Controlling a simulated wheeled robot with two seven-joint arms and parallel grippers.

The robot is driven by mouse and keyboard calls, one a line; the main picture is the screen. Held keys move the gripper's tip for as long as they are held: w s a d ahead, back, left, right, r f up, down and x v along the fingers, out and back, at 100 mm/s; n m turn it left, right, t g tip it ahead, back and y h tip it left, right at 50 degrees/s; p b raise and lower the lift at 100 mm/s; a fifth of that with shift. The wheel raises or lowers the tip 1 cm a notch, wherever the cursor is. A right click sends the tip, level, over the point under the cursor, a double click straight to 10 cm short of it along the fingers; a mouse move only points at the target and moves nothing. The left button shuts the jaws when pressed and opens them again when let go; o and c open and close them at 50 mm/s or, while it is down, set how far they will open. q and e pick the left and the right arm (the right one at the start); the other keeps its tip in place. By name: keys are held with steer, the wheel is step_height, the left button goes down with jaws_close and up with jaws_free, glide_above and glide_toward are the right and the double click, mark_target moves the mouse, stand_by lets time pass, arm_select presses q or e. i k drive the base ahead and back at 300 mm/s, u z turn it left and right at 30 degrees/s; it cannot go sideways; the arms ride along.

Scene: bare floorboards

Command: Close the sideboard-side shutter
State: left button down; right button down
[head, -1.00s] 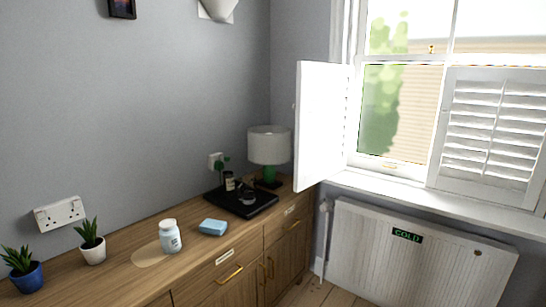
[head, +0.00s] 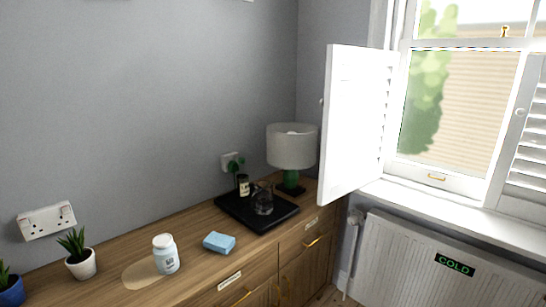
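The sideboard-side shutter (head: 358,122) is a white louvred panel at the left of the window (head: 458,110). It stands swung open into the room, its free edge near the lamp and above the right end of the sideboard (head: 205,289). A small knob (head: 321,101) shows at its free edge. The other shutter (head: 527,145) lies across the right part of the window and is cut off by the picture edge. Neither of my grippers shows in the head view.
On the sideboard stand a lamp (head: 292,147), a black tray (head: 232,211) with a bottle and glassware, a blue sponge (head: 219,242), a white jar (head: 165,254) and potted plants. A radiator (head: 420,262) marked COLD stands below the window sill (head: 440,208).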

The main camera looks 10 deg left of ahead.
mark_target(357, 101)
steer(key=z, duration=0.05)
steer(key=i, duration=0.85)
steer(key=z, duration=0.4)
